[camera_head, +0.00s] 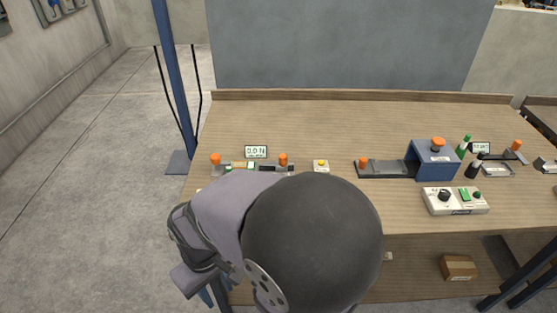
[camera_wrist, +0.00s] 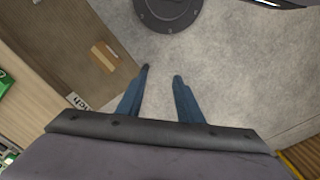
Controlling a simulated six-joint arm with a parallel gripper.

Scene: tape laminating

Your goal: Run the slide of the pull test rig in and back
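The likely pull test rig is the low device at the left of the bench, with a dark slide rail (camera_head: 272,168) and an orange knob (camera_head: 283,159) near its right end. Another orange knob (camera_head: 216,159) stands at its left end. Its display (camera_head: 256,152) behind reads 0.0 N. My arm covers part of the front of this area in the head view. My gripper (camera_wrist: 162,73) shows two blue fingers, spread apart with bare floor between them. It is empty and away from the rig. My gripper's fingers cannot be made out in the head view.
A yellow-button box (camera_head: 321,166) stands right of the rig. Further right are a dark rail (camera_head: 390,169), a blue press (camera_head: 436,161) with an orange knob, and a control box (camera_head: 455,201). Bottles and another small device with a display (camera_head: 480,148) stand at the far right.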

